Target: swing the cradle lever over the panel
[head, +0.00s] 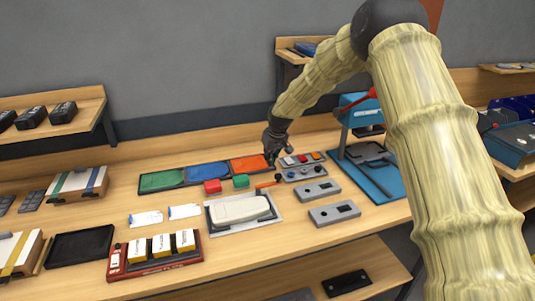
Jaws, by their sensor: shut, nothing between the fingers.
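A pale panel (240,209) lies in a light grey cradle (272,226) near the middle of the bench. An orange lever (266,185) with a dark end stands at the cradle's back right corner, sticking out to the side. It appears to be beside the panel, not across it. My gripper (270,162) is shut and empty, pointing down behind and above the lever. It appears apart from the lever. The exact gap between them cannot be told from this view.
A red block (212,186) and a green block (241,181) stand just behind the cradle. Green, blue and orange trays lie behind them. Grey control boxes (310,190) are to the right, with a blue press (375,180) beyond. A red rack (155,258) stands front left.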

